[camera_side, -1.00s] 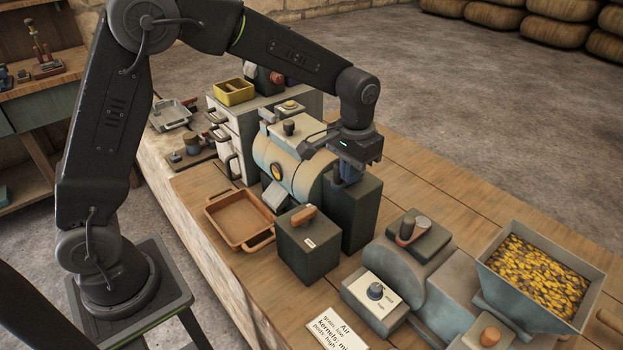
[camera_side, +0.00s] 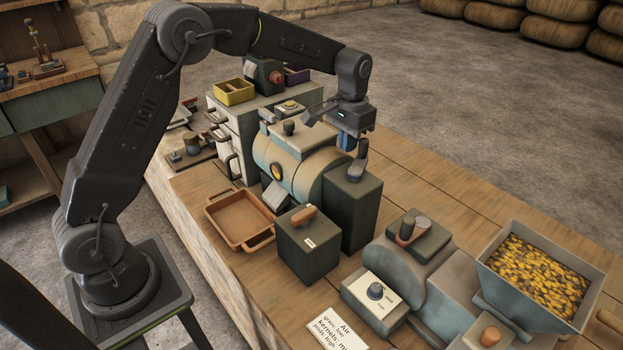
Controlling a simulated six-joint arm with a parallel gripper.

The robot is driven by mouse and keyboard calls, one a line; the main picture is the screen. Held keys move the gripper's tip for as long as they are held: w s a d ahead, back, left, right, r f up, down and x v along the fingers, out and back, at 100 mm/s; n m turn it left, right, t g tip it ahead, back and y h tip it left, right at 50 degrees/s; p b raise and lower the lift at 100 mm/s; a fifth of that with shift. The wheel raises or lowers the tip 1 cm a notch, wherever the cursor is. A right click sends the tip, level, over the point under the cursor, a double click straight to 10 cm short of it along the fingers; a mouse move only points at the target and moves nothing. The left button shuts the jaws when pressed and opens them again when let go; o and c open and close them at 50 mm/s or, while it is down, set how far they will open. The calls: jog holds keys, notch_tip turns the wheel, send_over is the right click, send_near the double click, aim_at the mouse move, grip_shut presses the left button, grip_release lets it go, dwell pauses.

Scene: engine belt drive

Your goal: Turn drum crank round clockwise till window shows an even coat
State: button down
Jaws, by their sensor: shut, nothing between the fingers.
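The drum (camera_side: 318,164) is a pale blue and tan cylinder in the middle of the bench. Its small round window (camera_side: 277,172) glows amber on the near end; the coat inside is too small to judge. A dark box (camera_side: 352,205) stands against the drum's right side. A dark crank handle (camera_side: 361,158) sticks up from the top of this box. My gripper (camera_side: 347,146) is shut and empty, pointing down just left of the handle. Whether the fingertips touch the handle or the box I cannot tell.
A brown tray (camera_side: 212,212) lies in front of the drum. A dark box with an orange-brown handle (camera_side: 303,215) stands beside it. A hopper of yellow pieces (camera_side: 588,318) and a dial panel (camera_side: 392,285) are at the right. A drawer cabinet (camera_side: 220,118) stands behind.

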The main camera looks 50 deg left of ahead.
jog(key=w+d, duration=0.2)
jog(key=d, duration=0.1)
jog(key=shift+w, duration=0.35)
jog(key=d, duration=0.3)
notch_tip(320, 180, up, 8)
send_over(367, 140)
jog(key=d, duration=0.3)
jog(key=shift+w, duration=0.1)
